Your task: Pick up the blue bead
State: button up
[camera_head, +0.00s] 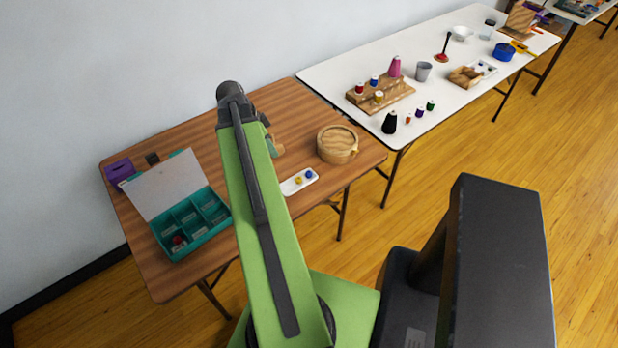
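My green arm rises across the table to the left of the tray. My gripper's fingers cannot be made out; the arm hides what lies behind it.
A round wooden box (337,146) stands behind and right of the tray. An open teal compartment box (190,222) is at left, with a purple box (119,170) behind it. A partly hidden teal-and-brown item (274,148) is beside my arm. A white table (333,72) adjoins at right.

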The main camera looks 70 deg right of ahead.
jog(key=m, duration=0.2)
send_near(306, 173)
jog(key=b+x, duration=0.1)
jog(key=b, duration=0.2)
jog(key=b+x, duration=0.1)
jog(key=b, duration=0.3)
jog(key=b+x, duration=0.1)
jog(key=b, duration=0.3)
jog(key=shift+w+f, duration=0.25)
jog(key=shift+f, duration=0.15)
jog(key=shift+s+d+f, duration=0.15)
jog(key=shift+s, duration=0.05)
jog(key=b+x, duration=0.5)
jog(key=shift+s, duration=0.2)
jog(key=shift+s+r, duration=0.1)
jog(key=shift+r, duration=0.15)
jog(key=shift+f, duration=0.15)
grip_shut()
